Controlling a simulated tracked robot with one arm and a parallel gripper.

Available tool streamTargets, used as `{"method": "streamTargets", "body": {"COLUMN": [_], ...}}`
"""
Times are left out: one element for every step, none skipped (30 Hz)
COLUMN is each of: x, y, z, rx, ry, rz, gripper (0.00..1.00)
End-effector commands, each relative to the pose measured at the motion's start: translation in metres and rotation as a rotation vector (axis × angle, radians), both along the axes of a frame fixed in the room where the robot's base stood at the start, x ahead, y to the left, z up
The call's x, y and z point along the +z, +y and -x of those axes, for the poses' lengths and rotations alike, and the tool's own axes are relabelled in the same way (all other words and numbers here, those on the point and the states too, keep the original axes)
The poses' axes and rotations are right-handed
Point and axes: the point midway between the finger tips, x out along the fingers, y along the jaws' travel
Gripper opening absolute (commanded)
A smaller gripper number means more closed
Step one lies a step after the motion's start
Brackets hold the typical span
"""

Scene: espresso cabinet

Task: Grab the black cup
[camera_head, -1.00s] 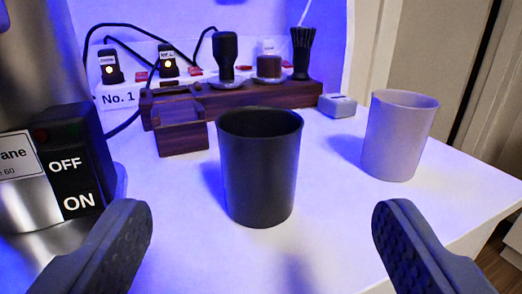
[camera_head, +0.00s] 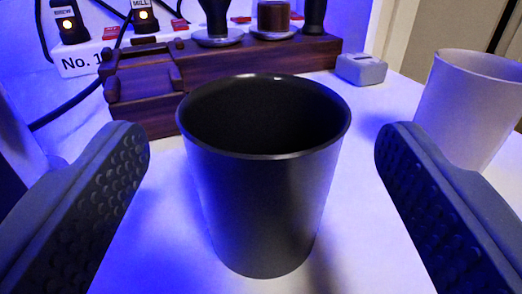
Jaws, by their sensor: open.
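The black cup (camera_head: 265,205) stands upright on the white counter, in the middle of the view, with its open rim facing up. My gripper (camera_head: 262,150) is open. Its two dark, studded fingers show at the left and right of the picture, with the cup between them in the view. A gap shows on each side, and neither finger appears to touch the cup.
A pale cup (camera_head: 468,108) stands at the right, partly behind my right finger. A dark wooden stand (camera_head: 225,72) with tools lies behind the black cup. A small grey box (camera_head: 361,69) sits at the stand's right end. A power strip (camera_head: 85,62) with cables is at the back left.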

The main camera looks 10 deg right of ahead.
Motion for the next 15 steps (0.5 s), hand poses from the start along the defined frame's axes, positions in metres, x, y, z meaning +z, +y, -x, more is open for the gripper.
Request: {"method": "streamTargets", "body": {"x": [0.0, 0.001, 0.001, 0.001, 0.001, 0.001, 0.0, 0.0, 0.0, 0.0, 0.0, 0.0, 0.0, 0.0, 0.0], "y": [-0.001, -0.002, -0.002, -0.002, -0.002, -0.002, -0.002, -0.002, -0.002, -0.002, -0.002, -0.002, -0.002, -0.002, -0.002], "z": [-0.006, -0.008, -0.011, -0.013, -0.014, -0.016, -0.017, -0.017, -0.018, -0.018, -0.018, -0.018, -0.018, -0.018, -0.018], "rx": [0.0, -0.001, 0.0, -0.001, -0.001, 0.0, 0.0, 0.0, 0.0, 0.0, 0.0, 0.0, 0.0, 0.0, 0.0], "ry": [-0.001, -0.001, -0.001, -0.001, 0.0, 0.0, 0.0, 0.0, 0.0, 0.0, 0.0, 0.0, 0.0, 0.0, 0.0], "rz": [0.004, 0.004, 0.004, 0.003, 0.002, 0.002, 0.002, 0.001, 0.001, 0.001, 0.001, 0.001, 0.001, 0.001, 0.001], "gripper": [0.75, 0.75, 0.75, 0.75, 0.75, 0.75, 0.75, 0.75, 0.75, 0.75, 0.75, 0.75, 0.75, 0.75, 0.75]}}
